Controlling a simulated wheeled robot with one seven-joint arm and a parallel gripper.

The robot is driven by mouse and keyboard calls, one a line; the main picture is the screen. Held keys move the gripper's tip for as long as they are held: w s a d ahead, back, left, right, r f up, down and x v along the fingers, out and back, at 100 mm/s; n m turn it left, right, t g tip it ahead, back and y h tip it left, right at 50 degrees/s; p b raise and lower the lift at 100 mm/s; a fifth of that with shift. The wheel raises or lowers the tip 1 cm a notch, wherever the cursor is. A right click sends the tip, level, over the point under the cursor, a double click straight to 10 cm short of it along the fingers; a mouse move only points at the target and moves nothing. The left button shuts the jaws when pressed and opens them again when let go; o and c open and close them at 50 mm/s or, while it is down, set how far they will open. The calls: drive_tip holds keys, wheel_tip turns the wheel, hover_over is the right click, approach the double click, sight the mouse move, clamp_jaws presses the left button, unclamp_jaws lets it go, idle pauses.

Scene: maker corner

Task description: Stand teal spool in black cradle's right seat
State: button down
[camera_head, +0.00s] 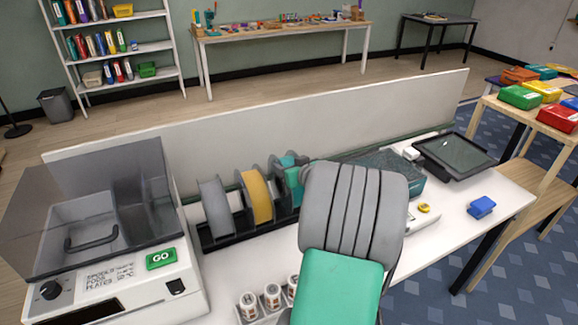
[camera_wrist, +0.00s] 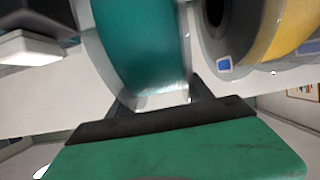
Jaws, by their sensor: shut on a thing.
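The teal spool (camera_head: 292,177) is at the right end of the black cradle (camera_head: 206,238) in the head view, upright and partly hidden by my arm. In the wrist view the teal spool (camera_wrist: 140,45) fills the space between the fingers of my gripper (camera_wrist: 157,92), which is shut on it. A grey spool (camera_head: 216,208) and a yellow spool (camera_head: 257,196) stand to the left in the cradle. The right seat is mostly hidden, so I cannot tell whether the teal spool rests in it.
A white machine with a clear lid and green GO button (camera_head: 161,258) stands left of the cradle. Several white bottles (camera_head: 272,296) stand in front. A low panel (camera_head: 330,108) runs behind.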

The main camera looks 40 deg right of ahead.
drive_tip(key=shift+w+f+b, duration=0.1)
drive_tip(key=shift+f+b, duration=0.1)
drive_tip(key=shift+b, duration=0.45)
idle(0.3)
drive_tip(key=c, duration=0.8)
unclamp_jaws()
drive_tip(key=o, duration=0.4)
drive_tip(key=shift+f, duration=0.1)
drive_tip(key=shift+o, duration=0.2)
drive_tip(key=shift+f, duration=0.2)
drive_tip(key=v, duration=0.8)
drive_tip(key=shift+r+b, duration=0.15)
drive_tip(key=shift+b, duration=0.25)
drive_tip(key=shift+a, duration=0.1)
